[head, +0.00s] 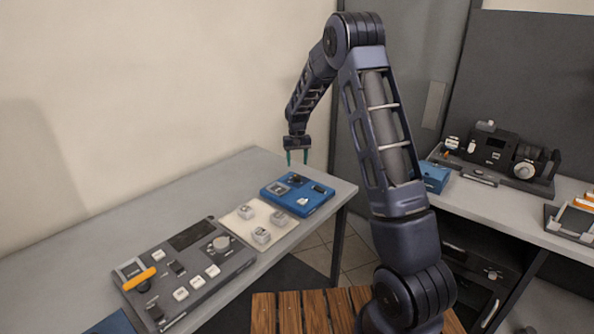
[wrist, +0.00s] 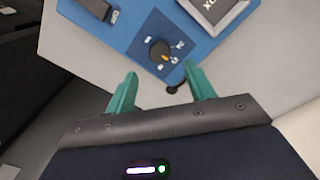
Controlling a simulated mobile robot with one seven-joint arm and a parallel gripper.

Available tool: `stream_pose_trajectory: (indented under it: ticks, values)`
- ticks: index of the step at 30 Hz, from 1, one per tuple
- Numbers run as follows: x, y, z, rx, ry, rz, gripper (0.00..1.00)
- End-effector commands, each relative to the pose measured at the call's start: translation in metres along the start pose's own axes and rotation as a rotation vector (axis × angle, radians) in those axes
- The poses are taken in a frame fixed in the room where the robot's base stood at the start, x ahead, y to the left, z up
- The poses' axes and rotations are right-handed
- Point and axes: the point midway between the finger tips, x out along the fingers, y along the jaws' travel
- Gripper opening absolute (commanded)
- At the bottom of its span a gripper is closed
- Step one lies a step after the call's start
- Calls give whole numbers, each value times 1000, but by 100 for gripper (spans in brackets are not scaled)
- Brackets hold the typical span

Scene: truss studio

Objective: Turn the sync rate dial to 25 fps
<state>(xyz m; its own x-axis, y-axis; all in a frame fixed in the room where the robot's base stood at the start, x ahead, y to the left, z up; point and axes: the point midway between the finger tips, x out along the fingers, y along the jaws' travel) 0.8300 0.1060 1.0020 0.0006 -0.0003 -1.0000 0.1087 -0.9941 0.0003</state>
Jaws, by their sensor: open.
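A blue panel (head: 318,203) lies at the far right end of the left table. In the wrist view the blue panel (wrist: 206,47) carries a small round black dial (wrist: 159,50) with an orange pointer mark and white labels around it, too small to read. A dark switch-like part and a grey framed block sit on either side of the dial. My gripper (head: 297,158) is open and empty, with teal fingers, above the back of the blue panel. In the wrist view my gripper (wrist: 163,85) has its fingers apart, short of the dial and not touching it.
A cream board (head: 280,232) with several grey blocks and a dark console (head: 205,288) with an orange handle lie along the same table (head: 125,205). A second table (head: 500,210) at the right holds dark equipment. A wooden slatted surface (head: 290,312) is in front.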

Motion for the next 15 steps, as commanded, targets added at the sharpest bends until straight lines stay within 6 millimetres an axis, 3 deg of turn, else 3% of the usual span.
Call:
stream_pose_trajectory:
  ticks: [6,15]
  values:
    - [-28,0,0,0,2,-1,54]
    - [-36,0,0,0,0,0,54]
